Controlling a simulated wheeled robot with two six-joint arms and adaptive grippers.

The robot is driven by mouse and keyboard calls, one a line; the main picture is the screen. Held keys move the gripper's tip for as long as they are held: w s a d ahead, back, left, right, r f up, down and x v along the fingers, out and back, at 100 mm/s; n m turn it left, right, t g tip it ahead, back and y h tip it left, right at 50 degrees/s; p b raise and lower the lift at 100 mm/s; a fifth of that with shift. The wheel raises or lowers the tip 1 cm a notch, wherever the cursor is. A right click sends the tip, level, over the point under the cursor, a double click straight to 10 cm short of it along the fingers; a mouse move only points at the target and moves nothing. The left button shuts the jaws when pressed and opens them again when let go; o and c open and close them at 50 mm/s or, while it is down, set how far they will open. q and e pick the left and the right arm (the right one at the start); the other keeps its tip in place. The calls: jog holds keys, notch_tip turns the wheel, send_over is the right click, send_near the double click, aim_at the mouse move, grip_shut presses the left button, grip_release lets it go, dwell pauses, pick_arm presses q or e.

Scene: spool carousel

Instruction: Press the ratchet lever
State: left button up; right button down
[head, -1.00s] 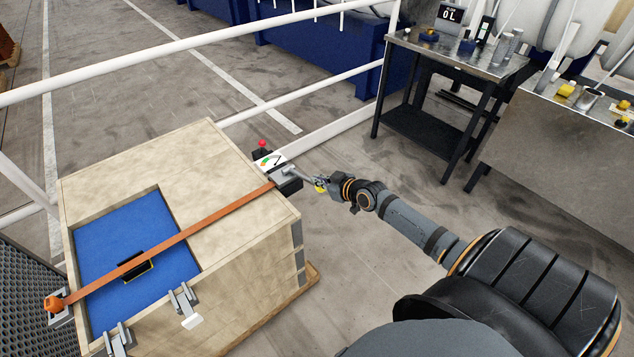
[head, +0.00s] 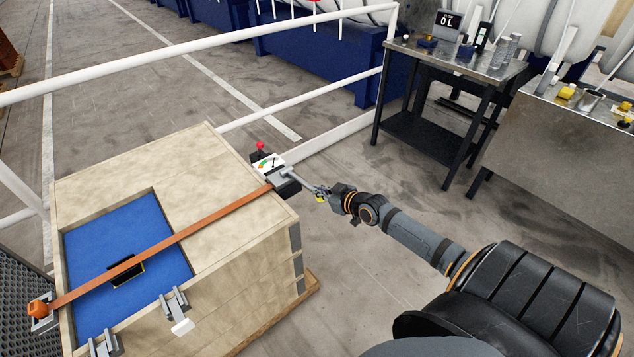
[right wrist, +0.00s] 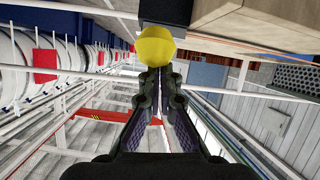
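The ratchet (head: 284,182) sits at the right edge of the wooden crate (head: 120,165), at the end of an orange strap (head: 190,232). Its grey lever (head: 304,183) points right towards my right gripper (head: 318,193). My left gripper is not in view.
A gauge with a coloured dial (head: 269,161) and a red ball (head: 260,145) stand beside the ratchet. White rails (head: 330,133) run behind the crate. Metal latches (head: 175,303) sit on its front edge. A dark workbench (head: 450,90) stands at back right; floor lies between.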

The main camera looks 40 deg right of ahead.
jog(key=r, duration=0.1)
jog(key=w+r+p, duration=0.1)
jog(key=r, duration=0.1)
jog(key=shift+w+a, duration=0.1)
jog(key=shift+a, duration=0.1)
pick_arm(q)
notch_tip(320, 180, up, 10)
jog(key=p, duration=0.8)
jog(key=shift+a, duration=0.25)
pick_arm(e)
jog(key=s+r, duration=0.1)
jog(key=s, duration=0.8)
jog(key=shift+s+d+r, duration=0.2)
jog(key=shift+d+r, duration=0.15)
jog(key=shift+d, duration=0.1)
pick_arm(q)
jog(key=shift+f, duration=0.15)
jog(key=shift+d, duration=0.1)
